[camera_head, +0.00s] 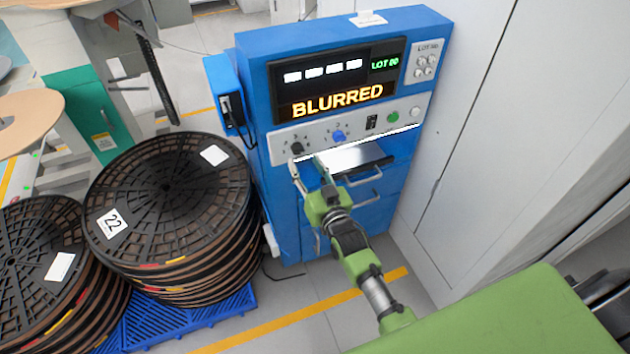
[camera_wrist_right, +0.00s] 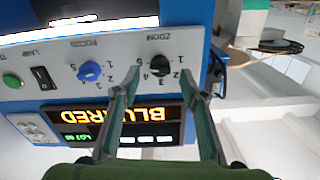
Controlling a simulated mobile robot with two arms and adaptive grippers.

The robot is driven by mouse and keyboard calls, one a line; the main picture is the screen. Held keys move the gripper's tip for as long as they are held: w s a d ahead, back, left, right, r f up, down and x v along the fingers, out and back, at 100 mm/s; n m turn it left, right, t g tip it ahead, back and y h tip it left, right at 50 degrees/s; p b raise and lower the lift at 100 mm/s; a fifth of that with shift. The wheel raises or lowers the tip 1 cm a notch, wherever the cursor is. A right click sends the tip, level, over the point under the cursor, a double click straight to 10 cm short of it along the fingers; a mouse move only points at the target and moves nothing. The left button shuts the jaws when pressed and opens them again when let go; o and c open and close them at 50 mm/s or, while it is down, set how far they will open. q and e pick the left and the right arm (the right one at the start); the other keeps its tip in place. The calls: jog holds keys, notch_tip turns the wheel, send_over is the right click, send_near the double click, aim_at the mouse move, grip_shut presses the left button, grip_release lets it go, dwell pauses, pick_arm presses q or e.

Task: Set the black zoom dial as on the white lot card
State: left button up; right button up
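The black zoom dial (camera_head: 297,148) sits at the left end of the grey control strip on the blue machine. In the right wrist view the dial (camera_wrist_right: 159,66) is under the word ZOOM, with numbers around it; its exact setting is too small to read. My right gripper (camera_head: 305,160) is open and empty, its fingertips just below the dial in the head view. In the wrist view its fingers (camera_wrist_right: 160,74) are spread on either side of the dial, apparently not touching it. The white lot card (camera_head: 424,62) is at the panel's upper right; its small dial drawings are unreadable. My left gripper is out of view.
A blue focus dial (camera_head: 338,137), a black switch (camera_head: 371,122) and a green button (camera_head: 393,117) lie right of the zoom dial. A lit tray (camera_head: 354,158) juts out below. Stacked black reels (camera_head: 170,185) stand at left.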

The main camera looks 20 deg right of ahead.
jog(key=s, duration=0.8)
jog(key=shift+d, duration=0.15)
jog(key=s+a+f+n+g, duration=0.1)
jog(key=s+f+g, duration=0.2)
jog(key=s+f, duration=0.55)
jog(key=s+f+g, duration=0.3)
jog(key=f, duration=1.1)
jog(key=s+a+f+n+g, duration=0.1)
jog(key=s+f+g, duration=0.2)
jog(key=s+f, duration=0.55)
jog(key=s+d+f+g, duration=0.1)
jog(key=s+f+g, duration=0.1)
jog(key=s+f, duration=0.3)
jog(key=s+d+f+n+g, duration=0.1)
jog(key=s+f, duration=0.5)
jog(key=s, duration=0.7)
jog(key=s+d+f+g, duration=0.3)
jog(key=s+f+g, duration=0.2)
jog(key=s, duration=0.5)
jog(key=shift+f+n+h, duration=0.3)
jog(key=shift+f, duration=0.35)
